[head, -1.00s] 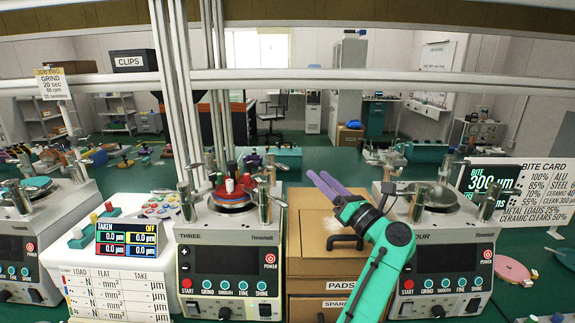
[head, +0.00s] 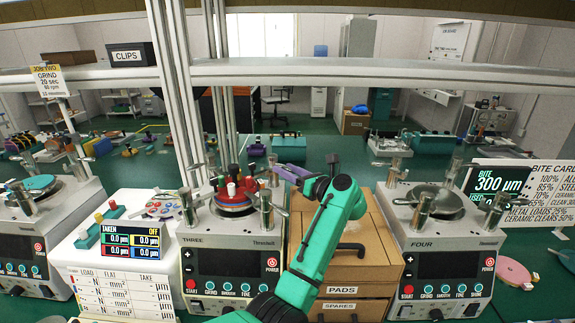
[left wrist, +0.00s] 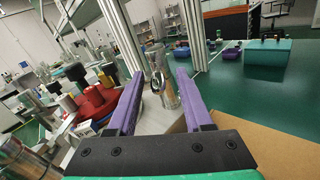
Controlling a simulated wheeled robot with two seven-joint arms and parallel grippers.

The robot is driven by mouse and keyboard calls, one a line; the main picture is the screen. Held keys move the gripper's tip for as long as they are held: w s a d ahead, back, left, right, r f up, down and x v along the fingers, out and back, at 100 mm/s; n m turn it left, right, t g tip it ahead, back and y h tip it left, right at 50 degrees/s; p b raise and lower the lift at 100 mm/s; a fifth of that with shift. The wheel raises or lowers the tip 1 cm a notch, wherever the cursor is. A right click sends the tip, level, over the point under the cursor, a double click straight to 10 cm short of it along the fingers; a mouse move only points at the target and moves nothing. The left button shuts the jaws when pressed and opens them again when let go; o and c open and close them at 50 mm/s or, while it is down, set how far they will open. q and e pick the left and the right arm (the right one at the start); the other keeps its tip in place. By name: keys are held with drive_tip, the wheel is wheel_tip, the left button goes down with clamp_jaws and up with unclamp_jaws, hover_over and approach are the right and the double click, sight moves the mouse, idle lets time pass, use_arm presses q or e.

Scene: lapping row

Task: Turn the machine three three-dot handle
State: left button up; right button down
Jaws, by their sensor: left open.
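Machine three (head: 231,265) stands left of centre, with a red plate (head: 233,197) on top and several upright metal handles around it. My left gripper (head: 276,169), with purple fingers, is open at the right side of machine three's top, beside a right-hand handle (head: 266,209). In the left wrist view, a shiny metal handle (left wrist: 164,88) stands between or just beyond the open fingertips (left wrist: 160,75); I cannot tell which. The dots on the handles are too small to read. My right gripper is not in view.
A cardboard-coloured drawer unit (head: 375,250) stands under my left arm, right of machine three. Machine four (head: 440,262) is further right. A metal frame post (head: 172,90) rises behind machine three. A white readout box (head: 118,235) is on its left.

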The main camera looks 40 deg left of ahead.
use_arm(q)
drive_tip(key=shift+s+d+r, duration=0.1)
drive_tip(key=shift+s+r, duration=0.05)
clamp_jaws()
idle(1.3)
